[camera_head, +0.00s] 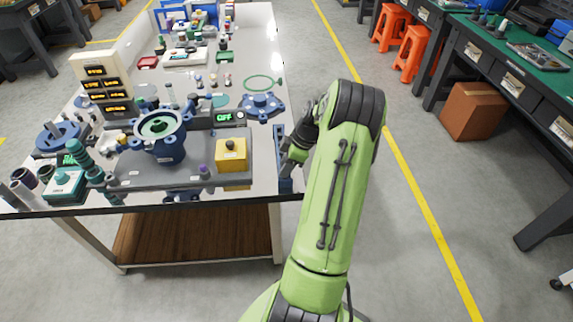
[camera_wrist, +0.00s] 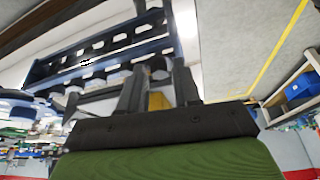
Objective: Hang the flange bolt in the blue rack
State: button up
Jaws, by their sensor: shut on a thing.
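The blue rack (camera_head: 284,172) stands at the right edge of the table, partly hidden by my arm. In the wrist view the rack (camera_wrist: 105,52) shows as a long blue frame with a row of openings, just beyond my fingertips. My gripper (camera_wrist: 158,74) is shut with its two dark fingers some way apart. A small dark rounded piece (camera_wrist: 158,68) shows between the fingertips and appears to be the flange bolt; most of it is hidden. In the head view my gripper (camera_head: 292,150) is beside the rack, and the bolt cannot be made out.
A yellow box (camera_head: 231,155) and a blue flanged housing (camera_head: 160,135) stand on a grey plate left of the rack. A blue flange part (camera_head: 262,105) lies behind the rack. The floor right of the table is clear up to the orange stools (camera_head: 410,52).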

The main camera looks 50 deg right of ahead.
jog(key=shift+f, duration=0.3)
dwell(0.4)
jog(key=o, duration=1.1)
jog(key=shift+r, duration=0.1)
jog(key=shift+d+r+p, duration=0.1)
jog(key=shift+r+p, duration=0.5)
jog(key=shift+r, duration=0.5)
jog(key=shift+r+p, duration=1)
jog(key=shift+r, duration=0.35)
